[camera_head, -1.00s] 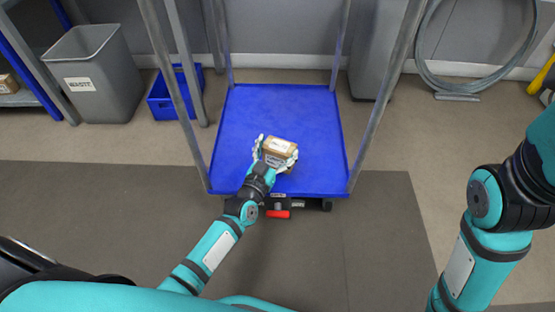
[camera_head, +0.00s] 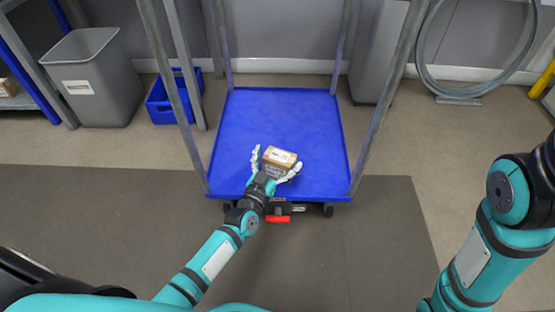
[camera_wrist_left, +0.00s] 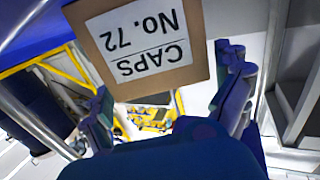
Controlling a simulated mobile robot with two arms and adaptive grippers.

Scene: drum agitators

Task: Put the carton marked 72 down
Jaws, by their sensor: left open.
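The carton marked 72 (camera_head: 280,157) is a small brown box with a white label on top. It appears to rest on the blue deck of the trolley (camera_head: 270,115), near its front edge. In the left wrist view the carton (camera_wrist_left: 142,45) shows a label reading "CAPS No. 72" upside down. My left gripper (camera_head: 277,165) is open, with one finger on each side of the carton and gaps beside it. Its fingers also show in the left wrist view (camera_wrist_left: 166,95). My right arm is at the right edge, and its gripper is out of view.
Grey trolley posts (camera_head: 176,90) rise at the deck's corners. A grey waste bin (camera_head: 94,80) and a blue crate (camera_head: 160,103) stand at the left. A coiled hose (camera_head: 425,60) is at the back right. The deck behind the carton is clear.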

